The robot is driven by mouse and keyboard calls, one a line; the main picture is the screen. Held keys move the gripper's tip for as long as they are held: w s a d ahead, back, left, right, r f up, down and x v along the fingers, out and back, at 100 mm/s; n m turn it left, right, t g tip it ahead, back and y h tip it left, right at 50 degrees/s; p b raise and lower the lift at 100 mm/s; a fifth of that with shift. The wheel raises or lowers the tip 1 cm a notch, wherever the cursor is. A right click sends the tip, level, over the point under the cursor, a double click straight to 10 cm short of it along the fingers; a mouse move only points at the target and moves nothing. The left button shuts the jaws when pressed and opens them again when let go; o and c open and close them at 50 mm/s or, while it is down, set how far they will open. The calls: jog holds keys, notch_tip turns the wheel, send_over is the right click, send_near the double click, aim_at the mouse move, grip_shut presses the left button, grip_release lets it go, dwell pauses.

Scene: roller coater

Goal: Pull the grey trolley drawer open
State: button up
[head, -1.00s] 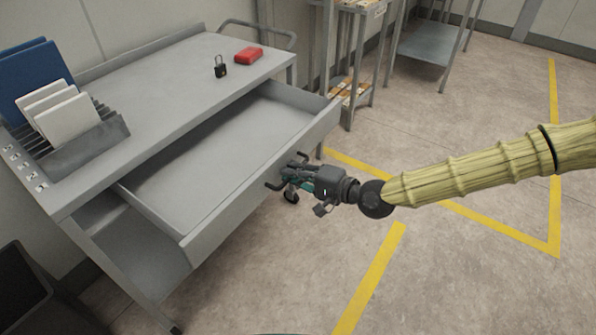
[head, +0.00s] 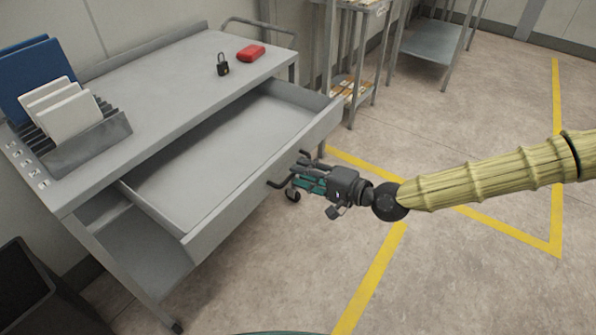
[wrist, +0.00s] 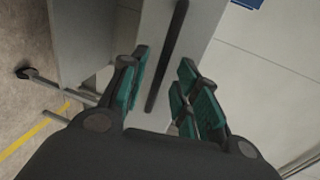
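The grey trolley (head: 165,90) stands at the left in the head view. Its drawer (head: 262,178) is pulled well out and its empty inside shows. A dark bar handle (head: 282,183) is on the drawer front; it also shows upright in the wrist view (wrist: 168,55). My gripper (head: 300,176) is just in front of the handle. In the wrist view its green-padded fingers (wrist: 158,82) are spread apart, with the handle beyond and between them, not gripped. Any contact with the handle cannot be told.
On the trolley top are a rack (head: 85,143) with white and blue panels, a black padlock (head: 222,66) and a red case (head: 251,53). A dark bin (head: 40,295) stands at the lower left. Floor to the right is free, with yellow lines.

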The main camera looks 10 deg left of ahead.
jog(key=v, duration=0.9)
jog(key=shift+s+d, duration=0.1)
dwell(0.4)
jog(key=s+d+f+n+g+h+p, duration=0.1)
jog(key=s+f+g+h+p, duration=0.15)
jog(key=s+f, duration=0.7)
jog(key=s+d+f+g+h+p, duration=0.2)
jog(key=s+f+h+p, duration=0.15)
jog(key=s+f, duration=0.6)
jog(key=s+d+f+n+h+p, duration=0.1)
jog(key=s+d+f+h, duration=0.1)
jog(key=d, duration=0.4)
jog(key=s+d+f+n+g+h+p, duration=0.1)
jog(key=s+d+f+h, duration=0.1)
jog(key=d, duration=0.5)
jog(key=s+d+f+n+g+h, duration=0.1)
jog(key=s+d+f+h, duration=0.1)
jog(key=s+d+h, duration=0.2)
jog(key=s+d, duration=0.2)
jog(key=shift+d+f+n+p, duration=0.3)
jog(key=shift+d+f+p, duration=0.05)
jog(key=shift+p, duration=0.05)
